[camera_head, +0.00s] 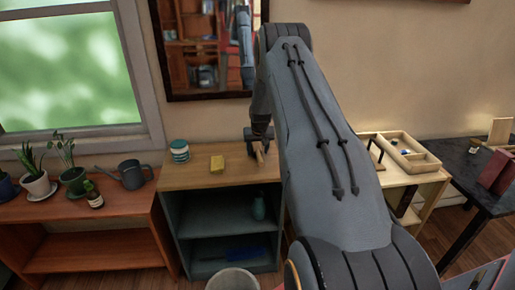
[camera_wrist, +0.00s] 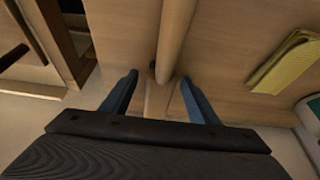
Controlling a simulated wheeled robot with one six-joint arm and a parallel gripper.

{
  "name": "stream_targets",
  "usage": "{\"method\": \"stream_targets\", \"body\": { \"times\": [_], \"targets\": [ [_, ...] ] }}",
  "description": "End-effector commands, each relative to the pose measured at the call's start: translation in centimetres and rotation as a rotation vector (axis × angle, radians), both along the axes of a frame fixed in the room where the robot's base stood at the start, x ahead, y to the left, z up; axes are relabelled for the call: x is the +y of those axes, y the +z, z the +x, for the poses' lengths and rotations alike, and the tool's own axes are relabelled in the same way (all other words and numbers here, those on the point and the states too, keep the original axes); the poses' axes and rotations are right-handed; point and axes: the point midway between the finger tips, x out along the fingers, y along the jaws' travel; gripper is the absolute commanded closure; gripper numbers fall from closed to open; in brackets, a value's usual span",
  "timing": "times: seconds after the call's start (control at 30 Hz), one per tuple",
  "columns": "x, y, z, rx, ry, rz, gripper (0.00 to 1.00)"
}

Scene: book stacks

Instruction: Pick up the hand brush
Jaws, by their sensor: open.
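The hand brush is most likely the wooden-handled thing on top of the shelf unit (camera_head: 205,179). Its pale wooden handle (camera_wrist: 172,40) runs up the wrist view from between my fingertips. In the head view a small wooden part of the brush (camera_head: 260,155) shows just under my gripper (camera_head: 257,141). My gripper (camera_wrist: 159,77) is open, with one blue finger on each side of the handle's near end. I cannot tell whether either finger touches it. The bristles cannot be made out.
A watering can (camera_head: 132,175) and potted plants are on the orange bench (camera_head: 90,222). A wooden tray (camera_head: 401,151) lies to the right. A mirror (camera_head: 205,50) hangs behind.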

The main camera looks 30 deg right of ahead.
Motion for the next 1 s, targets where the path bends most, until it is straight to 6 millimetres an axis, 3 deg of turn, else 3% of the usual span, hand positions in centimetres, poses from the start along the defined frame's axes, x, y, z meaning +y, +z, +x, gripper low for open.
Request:
{"method": "stream_targets", "body": {
  "times": [0.07,0.3,0.4,0.73,1.0],
  "targets": [
    [0.0,0.0,0.0,0.0,0.0,0.0,0.49],
    [0.0,0.0,0.0,0.0,0.0,0.0,0.89],
    [0.0,0.1,0.0,-0.001,0.0,0.0,1.0],
    [0.0,0.7,0.1,-0.003,0.0,-0.001,1.0],
    [0.0,4.0,0.2,-0.005,0.0,-0.002,1.0]
  ]
}}
